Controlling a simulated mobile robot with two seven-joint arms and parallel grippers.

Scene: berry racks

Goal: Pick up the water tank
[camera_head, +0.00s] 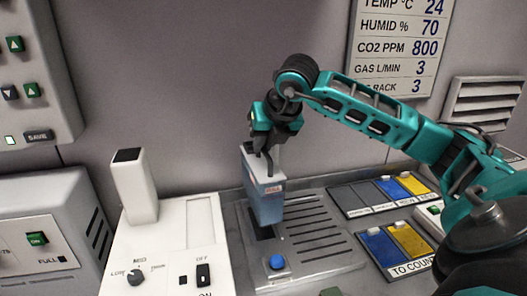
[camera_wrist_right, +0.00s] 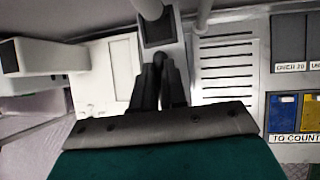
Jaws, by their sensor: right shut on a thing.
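The water tank (camera_head: 265,207) is a tall, narrow box with a pale top, a blue-grey lower part and a small red label. It is upright over a dark opening in the grey ribbed base (camera_head: 318,245). I cannot tell whether its bottom is clear of the base. My right gripper (camera_head: 264,158) comes from above and is shut on the tank's top. My left gripper is not in view.
A white machine with a knob (camera_head: 135,277) and an upright white block (camera_head: 134,187) stands left of the tank. Blue and yellow trays (camera_head: 411,240) lie to the right. A blue button (camera_head: 277,262) is on the base's front. The wall is close behind.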

